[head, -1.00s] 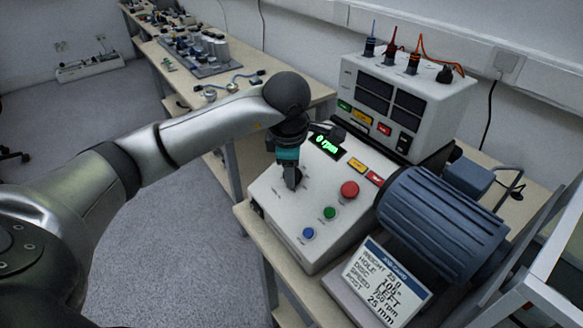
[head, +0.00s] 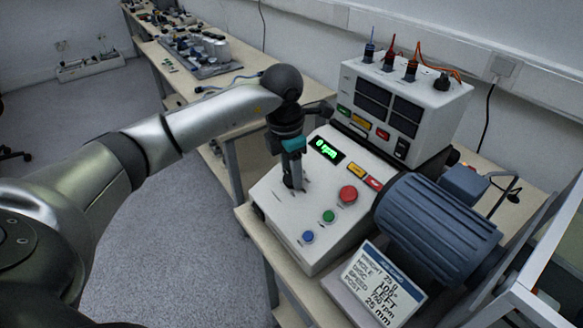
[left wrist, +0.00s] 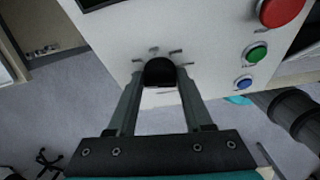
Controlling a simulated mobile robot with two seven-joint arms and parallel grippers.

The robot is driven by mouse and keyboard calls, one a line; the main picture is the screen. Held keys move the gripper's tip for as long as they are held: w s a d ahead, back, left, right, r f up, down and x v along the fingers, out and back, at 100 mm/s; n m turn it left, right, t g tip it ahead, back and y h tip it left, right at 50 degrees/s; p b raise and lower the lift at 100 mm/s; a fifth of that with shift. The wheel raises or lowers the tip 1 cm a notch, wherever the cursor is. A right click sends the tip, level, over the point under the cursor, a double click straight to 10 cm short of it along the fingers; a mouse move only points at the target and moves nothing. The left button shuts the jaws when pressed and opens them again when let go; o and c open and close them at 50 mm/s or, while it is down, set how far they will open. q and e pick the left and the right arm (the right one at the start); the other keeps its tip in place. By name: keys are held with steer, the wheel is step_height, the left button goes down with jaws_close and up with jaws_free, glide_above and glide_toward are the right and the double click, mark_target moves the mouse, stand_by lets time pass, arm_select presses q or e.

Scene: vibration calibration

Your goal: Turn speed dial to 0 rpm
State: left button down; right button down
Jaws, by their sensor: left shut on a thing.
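The speed dial (left wrist: 160,72) is a black knob on the white sloped control panel (left wrist: 110,40), with short tick marks around it. My left gripper (left wrist: 160,85) is shut on the dial, one finger on each side. In the head view my left gripper (head: 297,182) points down at the panel and mostly hides the dial. The green display (head: 326,149) above it reads 0 rpm. My right gripper is not in view.
A red button (head: 348,194), a green button (head: 328,216) and a blue button (head: 308,237) sit close right of the dial. A ribbed blue motor (head: 440,225) and a sign card (head: 383,283) stand further right. A white instrument box (head: 400,105) is behind.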

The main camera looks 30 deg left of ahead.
arm_select(q)
steer(key=shift+r+n, duration=0.1)
steer(key=shift+n, duration=0.5)
steer(key=shift+w+a+n+g+h+p, duration=0.15)
steer(key=shift+n+g+h+p, duration=0.15)
steer(key=shift+n+h+p, duration=0.65)
steer(key=n+p, duration=0.1)
steer(key=n, duration=0.2)
steer(key=shift+a+n, duration=0.15)
steer(key=shift+n, duration=0.2)
steer(key=shift+a+n+h+p, duration=0.1)
steer(key=shift+n+h+p, duration=0.65)
steer(key=shift+n, duration=1.05)
steer(key=shift+c, duration=1.5)
jaws_free()
